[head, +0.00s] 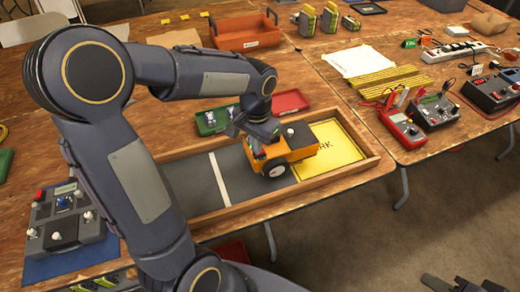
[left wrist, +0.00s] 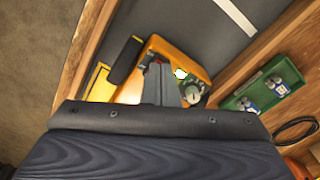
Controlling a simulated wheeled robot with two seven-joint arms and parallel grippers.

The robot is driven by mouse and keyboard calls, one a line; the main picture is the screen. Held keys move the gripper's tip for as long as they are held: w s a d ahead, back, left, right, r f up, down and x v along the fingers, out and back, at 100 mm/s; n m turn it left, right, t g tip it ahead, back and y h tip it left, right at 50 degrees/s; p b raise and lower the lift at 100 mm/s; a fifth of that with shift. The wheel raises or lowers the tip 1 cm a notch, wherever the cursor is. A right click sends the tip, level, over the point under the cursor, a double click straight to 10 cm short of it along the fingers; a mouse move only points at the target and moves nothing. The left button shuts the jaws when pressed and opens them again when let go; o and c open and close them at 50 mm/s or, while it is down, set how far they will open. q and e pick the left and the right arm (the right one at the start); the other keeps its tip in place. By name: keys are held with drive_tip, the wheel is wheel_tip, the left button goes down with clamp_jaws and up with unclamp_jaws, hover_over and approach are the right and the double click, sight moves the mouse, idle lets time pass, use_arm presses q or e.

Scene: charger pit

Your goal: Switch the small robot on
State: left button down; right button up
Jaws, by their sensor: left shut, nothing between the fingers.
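My left gripper (head: 257,140) is shut and empty, pointing down at the robot's left part. In the left wrist view the gripper's fingers (left wrist: 160,88) are over the orange body (left wrist: 134,90). A bright green spot (left wrist: 181,73) and a round grey part (left wrist: 193,92) show beside the fingers. I cannot tell whether the fingertips touch the robot. Dark parts at the bottom right, likely my right gripper (head: 465,285), are cut off by the frame.
The pit's wooden rim (head: 345,179) surrounds a dark floor with a white line (head: 231,186) and a yellow pad (head: 336,144). Green and red trays (head: 290,102) lie behind it. A button panel (head: 66,218) stands left; meters (head: 403,130) stand right.

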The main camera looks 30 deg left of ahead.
use_arm(q)
drive_tip(key=shift+r+p, duration=3.05)
drive_tip(key=shift+r, duration=0.45)
drive_tip(key=s+d+r+n+t+h, duration=0.2)
drive_tip(key=s, duration=0.6)
drive_tip(key=s+d+r+n+t+h, duration=0.1)
drive_tip(key=s+d+r+t, duration=0.1)
drive_tip(key=s, duration=0.7)
drive_tip(key=shift+r+n+t+h, duration=0.4)
drive_tip(key=shift+t, duration=0.4)
